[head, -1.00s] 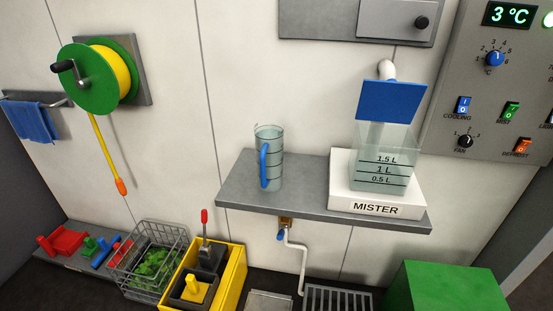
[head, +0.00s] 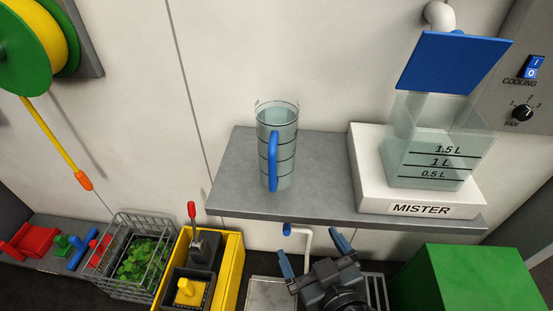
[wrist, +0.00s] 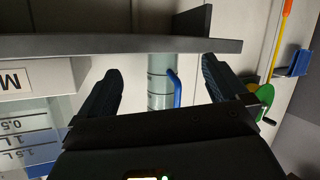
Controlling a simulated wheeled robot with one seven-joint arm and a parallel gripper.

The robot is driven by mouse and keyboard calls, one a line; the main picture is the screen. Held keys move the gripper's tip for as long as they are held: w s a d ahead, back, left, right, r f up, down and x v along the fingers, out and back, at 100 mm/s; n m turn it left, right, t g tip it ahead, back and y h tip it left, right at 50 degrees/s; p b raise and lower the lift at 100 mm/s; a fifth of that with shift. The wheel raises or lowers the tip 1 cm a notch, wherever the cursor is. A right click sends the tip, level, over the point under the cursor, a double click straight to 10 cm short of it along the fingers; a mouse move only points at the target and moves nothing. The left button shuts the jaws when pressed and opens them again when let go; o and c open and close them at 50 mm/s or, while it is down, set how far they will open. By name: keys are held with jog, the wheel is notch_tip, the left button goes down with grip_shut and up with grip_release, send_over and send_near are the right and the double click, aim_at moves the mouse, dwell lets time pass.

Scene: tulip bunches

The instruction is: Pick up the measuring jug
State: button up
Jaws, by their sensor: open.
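The measuring jug (head: 284,152) is a clear bluish cylinder with dark level lines and a blue handle facing the front. It stands upright on the grey wall shelf (head: 235,180), left of the mister. My gripper (head: 312,251) is open and empty, in front of and below the shelf's front edge, apart from the jug. In the wrist view, which looks upside down, the jug (wrist: 159,82) shows between the spread fingers, its handle to the right. The shelf edge (wrist: 120,46) hides the jug's base there.
The white mister base (head: 370,180) with its clear tank (head: 425,160) and blue lid (head: 455,62) stands on the shelf, right of the jug. Below are a yellow box (head: 232,262), a wire basket (head: 140,248) and a green box (head: 465,280). The shelf left of the jug is clear.

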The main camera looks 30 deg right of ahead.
aim_at(275, 155)
jog(key=w+a+r+m+t+h+b, duration=0.1)
jog(key=w+a+r+m+h+b, duration=0.15)
jog(key=w+r+m+h, duration=0.6)
jog(key=shift+n+y, duration=0.75)
jog(key=shift+n, duration=0.1)
jog(key=p+x, duration=0.1)
jog(key=x, duration=0.5)
jog(key=w+a+r+p+x, duration=0.1)
jog(key=x, duration=0.2)
jog(key=shift+a+p, duration=0.1)
jog(key=shift+p, duration=0.2)
jog(key=shift+c, duration=0.3)
jog(key=c, duration=1.7)
jog(key=shift+r, duration=0.1)
jog(key=shift+c, duration=0.2)
